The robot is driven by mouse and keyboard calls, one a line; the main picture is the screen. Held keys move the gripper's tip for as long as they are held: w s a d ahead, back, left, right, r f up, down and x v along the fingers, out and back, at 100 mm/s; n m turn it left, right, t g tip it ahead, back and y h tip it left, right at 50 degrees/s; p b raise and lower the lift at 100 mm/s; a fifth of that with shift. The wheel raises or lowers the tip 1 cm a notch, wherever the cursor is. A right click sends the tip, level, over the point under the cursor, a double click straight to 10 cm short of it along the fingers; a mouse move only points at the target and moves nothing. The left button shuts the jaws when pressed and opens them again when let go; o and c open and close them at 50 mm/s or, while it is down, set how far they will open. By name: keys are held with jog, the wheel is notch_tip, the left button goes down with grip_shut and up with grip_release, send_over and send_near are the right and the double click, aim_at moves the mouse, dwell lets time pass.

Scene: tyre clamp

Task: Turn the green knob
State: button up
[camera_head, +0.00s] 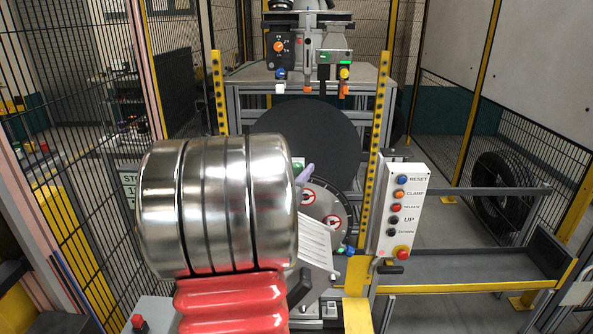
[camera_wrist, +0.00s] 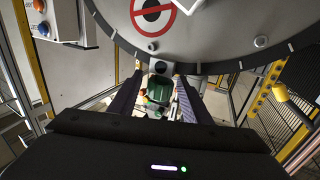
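The green knob (camera_wrist: 158,90) shows in the wrist view just below the rim of the grey disc, between my gripper's two dark fingers. My gripper (camera_wrist: 157,98) is open, with a finger on either side of the knob. I see gaps beside the knob, but cannot tell how deep the fingers reach or whether either touches it. In the head view a small green part (camera_head: 298,163) shows beside a purplish finger of my gripper (camera_head: 305,175). My arm hides most of that area.
The grey disc (camera_head: 335,205) bears red prohibition signs. A large black disc (camera_head: 305,125) stands behind it. A white button panel (camera_head: 402,210) is at the right, by a yellow upright (camera_head: 376,150). A tyre (camera_head: 500,195) stands further right. Mesh fencing surrounds the cell.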

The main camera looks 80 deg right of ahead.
jog(key=c, duration=0.9)
jog(key=shift+a, duration=0.15)
jog(key=shift+c, duration=0.4)
jog(key=shift+g, duration=0.3)
jog(key=shift+m+g, duration=0.6)
jog(key=shift+d+m+g+y, duration=0.2)
jog(key=shift+m+g+y, duration=0.75)
jog(key=shift+g, duration=0.65)
jog(key=shift+m+g+y, duration=1.95)
jog(key=shift+m+g, duration=0.2)
jog(key=shift+g, duration=0.45)
